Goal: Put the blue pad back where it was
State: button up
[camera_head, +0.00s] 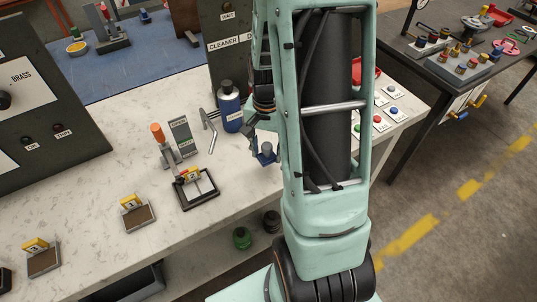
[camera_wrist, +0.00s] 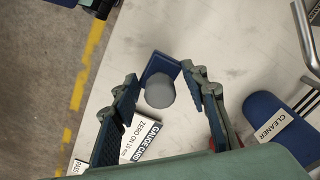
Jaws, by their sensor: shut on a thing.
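The blue pad (camera_head: 264,159) is a small dark blue square piece with a grey rounded knob on it. In the wrist view the pad (camera_wrist: 159,62) lies between my fingertips, with the grey knob facing the camera. My gripper (camera_wrist: 161,76) is shut on it. In the head view my gripper (camera_head: 264,138) is right of the cleaner bottle, near the bench's front edge, partly hidden by my arm. I cannot tell whether the pad touches the bench top.
A blue cleaner bottle (camera_head: 230,108) and a bent metal rod (camera_head: 209,132) stand left of my gripper. An orange-handled clamp (camera_head: 163,146) and a black-framed fixture (camera_head: 197,190) are farther left. A gauge card (camera_wrist: 140,142) lies below.

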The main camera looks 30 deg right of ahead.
aim_at(268, 157)
jog(key=f, duration=0.1)
jog(key=f+b, duration=0.2)
jog(key=shift+w+d+f, duration=0.15)
jog(key=shift+w+d, duration=0.2)
jog(key=shift+a+f, duration=0.1)
jog(key=shift+f, duration=0.15)
jog(key=shift+s+f+b, duration=0.1)
jog(key=shift+f+b, duration=0.1)
jog(key=shift+b, duration=0.15)
jog(key=o, duration=1.1)
jog(key=shift+r, duration=0.1)
notch_tip(268, 157, up, 12)
jog(key=shift+r+p, duration=0.15)
jog(key=shift+p, duration=0.35)
